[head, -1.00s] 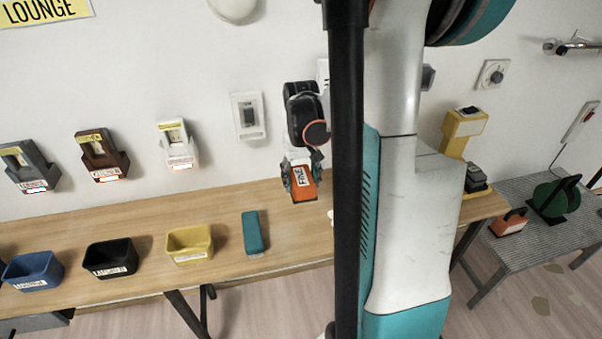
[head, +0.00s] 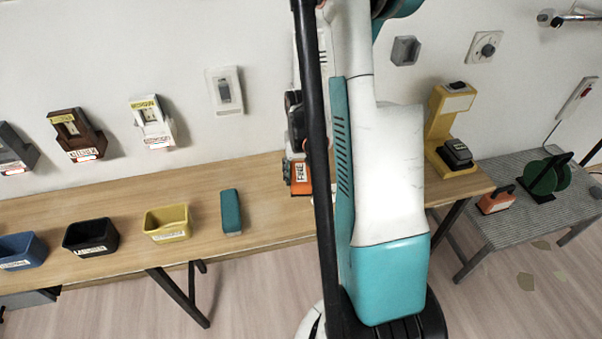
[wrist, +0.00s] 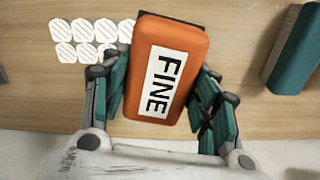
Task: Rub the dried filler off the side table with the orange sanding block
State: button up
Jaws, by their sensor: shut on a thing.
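My gripper (wrist: 160,85) is shut on the orange sanding block (wrist: 170,50), labelled FINE, with green fingers on both sides. In the head view the block (head: 299,186) is over the wooden table, partly hidden by my arm. Several white hatched patches (wrist: 78,30), perhaps the dried filler, lie on the wood left of the block in the wrist view. I cannot tell whether the block touches the tabletop. A small grey striped table (head: 530,215) stands at the right; no filler is clear on it.
The wooden table (head: 270,175) holds a teal block (head: 231,212) and yellow (head: 168,222), black (head: 90,236) and blue (head: 22,250) bins. A yellow stand (head: 445,120) is at its right end. An orange handled tool (head: 497,203) and green reel (head: 545,180) occupy the grey table.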

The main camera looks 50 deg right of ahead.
jog(key=shift+f+b, duration=3)
jog(key=shift+f, duration=0.3)
jog(key=shift+w+r, duration=0.1)
